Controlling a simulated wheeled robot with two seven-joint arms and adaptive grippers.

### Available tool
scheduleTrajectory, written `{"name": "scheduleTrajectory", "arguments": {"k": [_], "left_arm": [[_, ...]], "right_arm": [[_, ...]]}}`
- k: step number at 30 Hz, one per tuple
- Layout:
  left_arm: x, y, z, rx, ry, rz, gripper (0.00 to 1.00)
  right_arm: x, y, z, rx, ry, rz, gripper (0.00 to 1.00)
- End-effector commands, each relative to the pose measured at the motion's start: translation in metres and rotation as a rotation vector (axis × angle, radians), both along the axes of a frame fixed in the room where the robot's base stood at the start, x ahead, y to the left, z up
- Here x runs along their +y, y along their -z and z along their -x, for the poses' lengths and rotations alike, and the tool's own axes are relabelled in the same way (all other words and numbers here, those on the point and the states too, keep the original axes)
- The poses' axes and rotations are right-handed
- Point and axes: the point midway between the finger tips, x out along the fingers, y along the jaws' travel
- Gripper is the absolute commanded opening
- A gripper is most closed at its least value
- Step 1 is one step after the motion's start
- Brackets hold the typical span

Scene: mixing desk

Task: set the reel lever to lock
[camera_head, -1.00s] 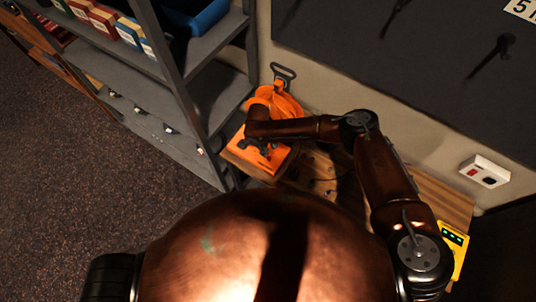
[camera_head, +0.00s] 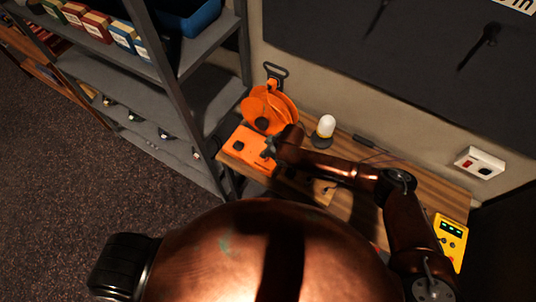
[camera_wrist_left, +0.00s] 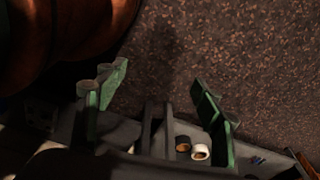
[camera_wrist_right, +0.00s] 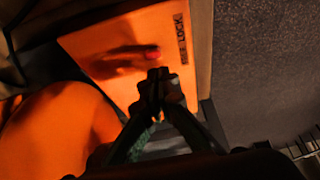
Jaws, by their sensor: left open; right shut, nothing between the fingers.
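The orange cable reel (camera_head: 268,108) stands on a wooden bench, with its orange base box (camera_head: 246,143) in front of it. In the right wrist view, the box's top face (camera_wrist_right: 130,35) carries a dark FREE and LOCK label (camera_wrist_right: 182,40). A red-tipped lever (camera_wrist_right: 152,52) shows near the FREE word, with a dark shadow beside it. My right gripper (camera_wrist_right: 158,84) is shut and empty, its tips close to the lever; contact cannot be told. In the head view it (camera_head: 270,150) is at the box's right side. My left gripper (camera_wrist_left: 155,85) is open and empty above the floor.
Grey shelves (camera_head: 150,100) stand close to the left of the reel. A white-domed lamp (camera_head: 324,128) is right of it on the bench (camera_head: 345,205). A yellow device (camera_head: 450,240) lies at the right end.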

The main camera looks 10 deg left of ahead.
Motion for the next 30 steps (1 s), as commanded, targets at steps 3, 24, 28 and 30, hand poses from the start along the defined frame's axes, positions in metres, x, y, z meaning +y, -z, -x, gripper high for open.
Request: {"name": "scheduleTrajectory", "arguments": {"k": [3, 24, 28, 30], "left_arm": [[0.002, -0.002, 0.030, 0.038, -0.008, -0.003, 0.61], [0.005, -0.018, 0.014, 0.016, -0.005, -0.005, 0.61], [0.005, -0.029, 0.021, 0.025, -0.007, -0.006, 0.61], [0.005, -0.037, 0.026, 0.031, -0.008, -0.006, 0.61]], "right_arm": [[0.000, -0.004, 0.000, 0.000, 0.001, 0.000, 0.00], [-0.001, -0.018, 0.000, 0.002, 0.000, 0.001, 0.00], [-0.007, -0.026, 0.002, 0.002, 0.000, 0.001, 0.00], [-0.012, -0.032, 0.003, 0.003, 0.000, 0.002, 0.00]]}}
